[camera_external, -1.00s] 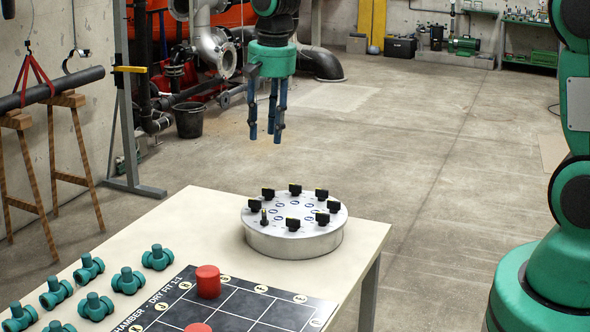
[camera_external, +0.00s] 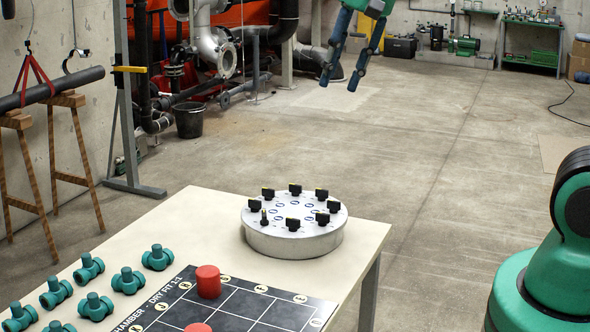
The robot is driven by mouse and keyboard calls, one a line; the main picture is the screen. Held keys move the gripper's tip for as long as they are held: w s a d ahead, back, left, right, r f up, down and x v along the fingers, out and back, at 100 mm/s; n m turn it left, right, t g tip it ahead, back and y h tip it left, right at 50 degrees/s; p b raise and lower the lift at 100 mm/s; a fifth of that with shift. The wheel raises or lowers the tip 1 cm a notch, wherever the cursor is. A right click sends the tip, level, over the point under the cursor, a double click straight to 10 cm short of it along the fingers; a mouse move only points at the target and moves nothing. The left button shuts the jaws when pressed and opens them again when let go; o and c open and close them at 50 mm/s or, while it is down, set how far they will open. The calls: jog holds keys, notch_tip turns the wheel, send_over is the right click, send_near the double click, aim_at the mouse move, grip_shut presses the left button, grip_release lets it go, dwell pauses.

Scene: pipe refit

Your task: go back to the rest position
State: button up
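My gripper (camera_external: 340,82) hangs high at the top of the view, right of centre, well beyond and above the table. Its dark teal fingers point down and to the left, with a gap between them and nothing held. The upper part of my gripper and most of my arm are cut off by the top edge. My green arm base shows at the lower right.
The table (camera_external: 190,222) bears a round metal disc with several black valves (camera_external: 293,238), several teal pipe fittings (camera_external: 127,281) and a black grid board (camera_external: 244,305) with red cylinders (camera_external: 208,281). A black bucket (camera_external: 188,121) stands behind.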

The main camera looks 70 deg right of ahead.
jog(key=s+a+n+t, duration=0.1)
jog(key=s+a+n, duration=0.1)
jog(key=s, duration=0.6)
jog(key=s+a+n, duration=0.2)
jog(key=s+a, duration=0.1)
jog(key=s, duration=0.5)
jog(key=shift+f+t+b, duration=0.25)
jog(key=shift+t+b, duration=0.15)
